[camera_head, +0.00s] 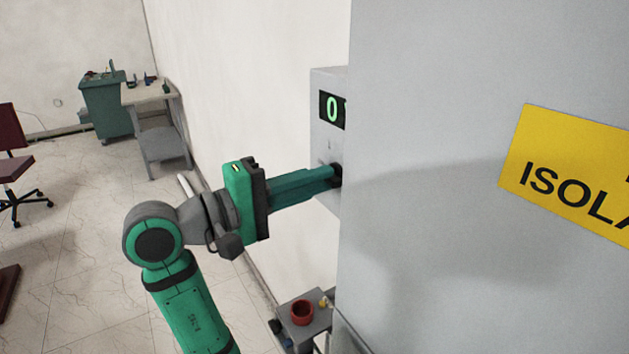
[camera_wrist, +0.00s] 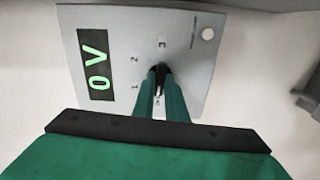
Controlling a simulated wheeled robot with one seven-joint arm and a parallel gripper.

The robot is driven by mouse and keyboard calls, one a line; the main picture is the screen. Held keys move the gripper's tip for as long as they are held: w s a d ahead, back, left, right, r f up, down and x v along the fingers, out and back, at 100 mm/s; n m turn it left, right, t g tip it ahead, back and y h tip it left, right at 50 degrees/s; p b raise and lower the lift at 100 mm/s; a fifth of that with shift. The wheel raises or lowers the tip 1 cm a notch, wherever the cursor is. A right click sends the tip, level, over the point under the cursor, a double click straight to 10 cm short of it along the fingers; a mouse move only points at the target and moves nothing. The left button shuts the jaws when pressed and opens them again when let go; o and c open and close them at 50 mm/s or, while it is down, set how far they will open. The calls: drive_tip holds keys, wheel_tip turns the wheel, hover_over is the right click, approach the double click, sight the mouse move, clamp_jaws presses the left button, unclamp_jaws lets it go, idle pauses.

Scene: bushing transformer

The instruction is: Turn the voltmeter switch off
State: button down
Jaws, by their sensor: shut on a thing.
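The voltmeter is a grey box (camera_head: 322,92) on the wall, partly hidden behind the large grey cabinet in the head view. Its green display (camera_head: 333,109) shows a 0 there. In the wrist view the voltmeter panel (camera_wrist: 200,75) has a display (camera_wrist: 96,66) reading "0 V" and marks 1, 2 and 3 around a black switch knob (camera_wrist: 158,72). My gripper (camera_head: 335,174) reaches the panel below the display. In the wrist view my gripper (camera_wrist: 161,85) is shut on the knob. The fingers hide part of the knob, so its exact setting is hard to tell.
The large grey cabinet (camera_head: 430,100) with a yellow sign (camera_head: 570,175) stands close to my gripper's right. A workbench (camera_head: 150,95), green cabinet (camera_head: 105,105) and chair (camera_head: 15,165) are far left. Open floor lies between.

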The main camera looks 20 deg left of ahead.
drive_tip(key=shift+n, duration=0.6)
drive_tip(key=shift+a, duration=0.1)
drive_tip(key=c, duration=1.8)
unclamp_jaws()
drive_tip(key=shift+c, duration=0.2)
drive_tip(key=shift+o, duration=0.2)
drive_tip(key=shift+w, duration=0.15)
drive_tip(key=v, duration=1)
drive_tip(key=shift+s+a, duration=0.2)
drive_tip(key=shift+s, duration=0.15)
drive_tip(key=shift+w, duration=0.1)
